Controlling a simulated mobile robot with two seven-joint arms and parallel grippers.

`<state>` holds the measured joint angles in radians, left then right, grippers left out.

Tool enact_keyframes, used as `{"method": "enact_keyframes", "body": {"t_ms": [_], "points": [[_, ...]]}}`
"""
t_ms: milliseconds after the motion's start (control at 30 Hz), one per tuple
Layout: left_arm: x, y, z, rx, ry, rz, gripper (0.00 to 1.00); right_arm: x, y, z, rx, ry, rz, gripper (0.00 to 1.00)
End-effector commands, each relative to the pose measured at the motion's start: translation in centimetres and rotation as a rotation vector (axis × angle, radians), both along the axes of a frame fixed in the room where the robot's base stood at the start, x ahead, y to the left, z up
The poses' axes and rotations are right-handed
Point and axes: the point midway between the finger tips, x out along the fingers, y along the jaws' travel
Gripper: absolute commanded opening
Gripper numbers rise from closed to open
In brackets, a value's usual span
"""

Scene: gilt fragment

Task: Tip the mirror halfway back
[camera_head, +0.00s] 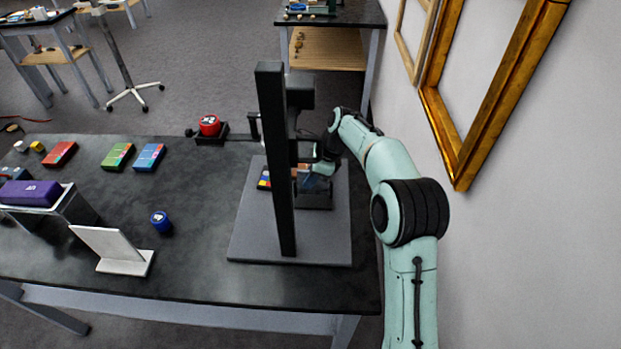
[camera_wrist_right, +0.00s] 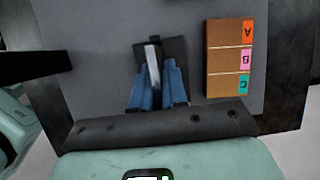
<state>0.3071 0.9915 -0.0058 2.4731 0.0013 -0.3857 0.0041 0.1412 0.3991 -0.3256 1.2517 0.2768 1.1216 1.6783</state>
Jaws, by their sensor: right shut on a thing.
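My right gripper (camera_head: 316,184) is low over the grey base of the dark stand, partly hidden behind its post. In the right wrist view, its blue fingers (camera_wrist_right: 158,78) are shut on a thin pale piece (camera_wrist_right: 152,54), seen nearly edge-on above a small dark block (camera_wrist_right: 174,48). This piece may be the mirror, but its face is hidden and I cannot tell its tilt. A pale panel (camera_head: 108,241) leans on a white foot at the table's front left, far from the gripper; it shows no clear reflection. My left gripper is not in view.
The stand's tall dark post (camera_head: 275,160) rises close beside my right gripper. A brown block with A, B, C labels (camera_wrist_right: 224,58) lies near the fingers. The wall is close on the right.

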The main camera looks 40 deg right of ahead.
Motion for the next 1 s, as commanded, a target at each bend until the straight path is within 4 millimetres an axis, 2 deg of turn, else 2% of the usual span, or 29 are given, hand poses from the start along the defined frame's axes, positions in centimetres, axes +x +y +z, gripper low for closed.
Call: {"method": "enact_keyframes", "body": {"t_ms": [500,700,1000], "points": [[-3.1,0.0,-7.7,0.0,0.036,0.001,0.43,-0.9,0.8,-0.8,-0.234,-0.284,0.003,0.0],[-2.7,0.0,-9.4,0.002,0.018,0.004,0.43,-1.2,1.0,-0.9,-0.342,-0.411,0.003,0.0],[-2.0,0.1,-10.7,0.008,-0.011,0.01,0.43,-1.3,1.1,-1.0,-0.439,-0.525,0.001,0.0]]}}
